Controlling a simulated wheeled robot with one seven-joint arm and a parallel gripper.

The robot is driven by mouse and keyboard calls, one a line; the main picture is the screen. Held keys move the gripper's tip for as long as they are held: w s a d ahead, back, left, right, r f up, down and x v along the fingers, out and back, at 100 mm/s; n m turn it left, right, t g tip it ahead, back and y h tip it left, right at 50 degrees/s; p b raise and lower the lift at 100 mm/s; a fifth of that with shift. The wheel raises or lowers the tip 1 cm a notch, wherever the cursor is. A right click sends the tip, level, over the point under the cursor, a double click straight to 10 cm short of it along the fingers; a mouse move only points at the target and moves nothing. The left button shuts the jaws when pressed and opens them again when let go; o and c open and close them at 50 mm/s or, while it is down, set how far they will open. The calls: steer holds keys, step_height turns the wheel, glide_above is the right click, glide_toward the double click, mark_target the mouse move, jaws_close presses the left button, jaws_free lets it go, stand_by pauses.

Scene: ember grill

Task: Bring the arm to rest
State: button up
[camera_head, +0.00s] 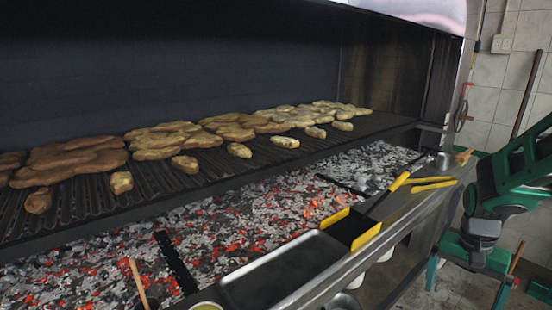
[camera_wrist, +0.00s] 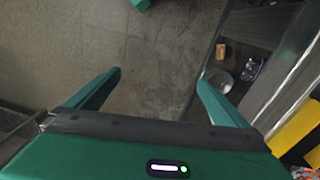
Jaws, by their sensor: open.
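My gripper (camera_wrist: 159,77) shows in the wrist view with its two green fingers spread apart. Nothing is between them, and the grey floor (camera_wrist: 150,45) shows below. In the head view my green arm (camera_head: 518,165) is bent at the right edge, beside the grill's front counter and apart from it. The fingers cannot be made out clearly in the head view.
The metal front ledge (camera_head: 330,275) runs along the grill. A dark tool with yellow ends (camera_head: 350,230) lies on it. Glowing coals (camera_head: 230,230) lie under the grate (camera_head: 80,205), which holds several pieces of food. A metal bowl (camera_wrist: 217,80) sits below the counter.

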steer(key=s+a+r+n, duration=0.1)
steer(key=s+a+r, duration=0.1)
steer(key=s+r, duration=0.2)
steer(key=s+a+r+n+y, duration=0.1)
steer(key=s+r, duration=0.3)
steer(key=s, duration=0.7)
steer(key=shift+s+a+n, duration=0.3)
steer(key=shift+a+n, duration=0.25)
steer(key=shift+n, duration=0.15)
